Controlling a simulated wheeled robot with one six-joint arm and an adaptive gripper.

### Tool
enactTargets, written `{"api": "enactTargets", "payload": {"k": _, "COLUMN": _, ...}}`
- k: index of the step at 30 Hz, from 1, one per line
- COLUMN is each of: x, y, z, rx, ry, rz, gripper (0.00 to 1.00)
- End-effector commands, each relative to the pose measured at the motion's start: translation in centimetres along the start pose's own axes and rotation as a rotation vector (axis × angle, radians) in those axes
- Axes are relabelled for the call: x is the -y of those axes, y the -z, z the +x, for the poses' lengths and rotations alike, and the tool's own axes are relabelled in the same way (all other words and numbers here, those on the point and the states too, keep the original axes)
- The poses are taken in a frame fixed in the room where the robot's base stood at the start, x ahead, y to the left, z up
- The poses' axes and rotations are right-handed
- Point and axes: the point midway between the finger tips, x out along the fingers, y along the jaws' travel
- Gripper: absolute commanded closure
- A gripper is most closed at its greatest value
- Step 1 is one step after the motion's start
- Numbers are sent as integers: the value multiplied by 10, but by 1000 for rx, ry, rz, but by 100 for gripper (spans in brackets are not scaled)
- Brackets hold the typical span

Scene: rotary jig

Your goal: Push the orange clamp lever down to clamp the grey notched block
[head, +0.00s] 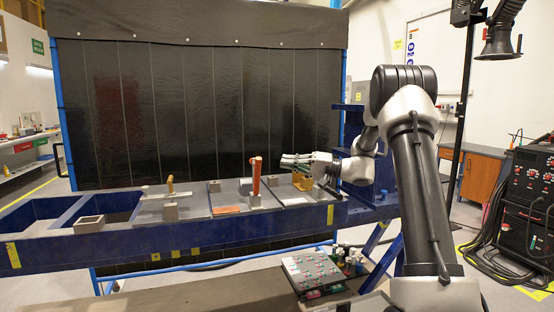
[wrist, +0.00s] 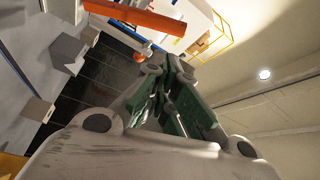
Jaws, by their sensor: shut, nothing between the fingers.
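The orange clamp lever (head: 256,177) stands nearly upright on the blue bench. In the wrist view the orange lever (wrist: 135,17) crosses the top of the picture. My gripper (head: 284,159) is to the right of the lever's upper part, pointing left, with a gap showing between them. Its fingers (wrist: 167,75) are shut and empty. I cannot tell which one is the notched block, as no notch is clear.
An orange flat piece (head: 226,210) lies in front of the lever. A yellow piece (head: 326,181) is below my wrist. A dark curtain (head: 200,110) hangs behind.

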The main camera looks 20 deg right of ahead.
Motion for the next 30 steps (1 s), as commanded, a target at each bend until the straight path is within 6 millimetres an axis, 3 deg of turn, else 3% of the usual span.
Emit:
{"api": "enactTargets", "payload": {"k": 3, "x": -7, "y": 18, "z": -6, "rx": -47, "ry": 47, "rz": -22, "gripper": 100}}
{"api": "enactTargets", "payload": {"k": 8, "x": -7, "y": 22, "z": 5, "rx": -56, "ry": 57, "rz": -28, "gripper": 100}}
{"api": "enactTargets", "payload": {"k": 21, "x": -2, "y": 26, "z": 93, "rx": -52, "ry": 55, "rz": -26, "gripper": 100}}
{"api": "enactTargets", "payload": {"k": 30, "x": -4, "y": -8, "z": 83, "rx": -55, "ry": 53, "rz": -24, "gripper": 100}}
